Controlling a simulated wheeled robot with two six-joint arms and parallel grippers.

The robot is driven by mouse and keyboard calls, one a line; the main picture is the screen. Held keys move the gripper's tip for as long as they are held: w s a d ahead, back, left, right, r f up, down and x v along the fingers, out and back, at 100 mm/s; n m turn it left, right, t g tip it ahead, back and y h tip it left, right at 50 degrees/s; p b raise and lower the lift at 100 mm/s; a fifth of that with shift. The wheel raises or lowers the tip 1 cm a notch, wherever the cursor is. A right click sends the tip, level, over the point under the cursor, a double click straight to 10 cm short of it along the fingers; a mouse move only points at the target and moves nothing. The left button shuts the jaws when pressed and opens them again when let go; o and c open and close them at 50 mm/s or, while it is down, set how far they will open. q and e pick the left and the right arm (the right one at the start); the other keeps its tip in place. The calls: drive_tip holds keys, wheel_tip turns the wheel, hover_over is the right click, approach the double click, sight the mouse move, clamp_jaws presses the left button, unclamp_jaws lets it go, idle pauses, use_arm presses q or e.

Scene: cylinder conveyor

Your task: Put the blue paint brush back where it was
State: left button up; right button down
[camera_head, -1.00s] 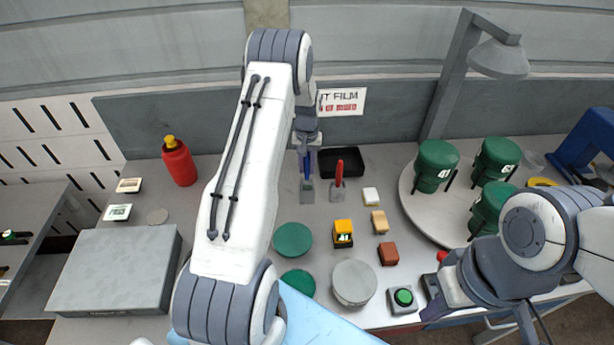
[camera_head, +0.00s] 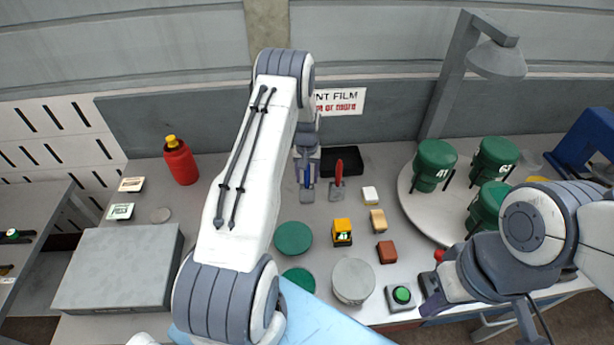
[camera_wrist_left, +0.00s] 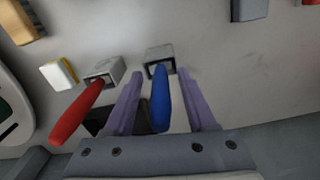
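The blue paint brush (camera_head: 308,178) stands handle-up at a small grey holder (camera_head: 307,197). In the left wrist view, the blue handle (camera_wrist_left: 160,103) rises from the mouth of its holder (camera_wrist_left: 158,58). My left gripper (camera_head: 306,172) is at the brush. Its two purple fingers in the left wrist view (camera_wrist_left: 162,100) are on either side of the handle, with a gap visible on both sides. The lower end of the brush is hidden inside the holder.
A red brush (camera_head: 339,172) in its own holder (camera_head: 337,192) is close on the right. A black tray (camera_head: 341,160) lies behind. Small blocks, including a yellow one (camera_head: 342,232), and green discs (camera_head: 292,238) lie in front. Green canisters (camera_head: 434,165) stand on a turntable at right.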

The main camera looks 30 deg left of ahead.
use_arm(q)
drive_tip(key=shift+r, duration=0.25)
wheel_tip(320, 180, up, 11)
drive_tip(key=b, duration=0.5)
drive_tip(key=shift+r, duration=0.35)
drive_tip(key=shift+d+r, duration=0.15)
drive_tip(key=shift+d, duration=0.1)
drive_tip(key=s+d+r+m, duration=0.2)
drive_tip(key=s+d+r, duration=0.1)
drive_tip(key=d, duration=0.4)
drive_tip(key=s+d+r+m, duration=0.1)
drive_tip(key=s+d+r, duration=0.15)
drive_tip(key=d, duration=0.45)
drive_tip(key=s+d+r+m, duration=0.2)
drive_tip(key=d+r, duration=0.1)
drive_tip(key=d, duration=0.4)
drive_tip(key=s+d+r+m, duration=0.1)
drive_tip(key=s+d+m, duration=0.3)
drive_tip(key=s, duration=0.9)
drive_tip(key=s+d+m+h, duration=0.1)
drive_tip(key=s+d+m, duration=0.3)
drive_tip(key=s, duration=0.8)
drive_tip(key=shift+s+d+r, duration=0.35)
drive_tip(key=shift+d+r, duration=0.05)
drive_tip(key=shift+d, duration=0.6)
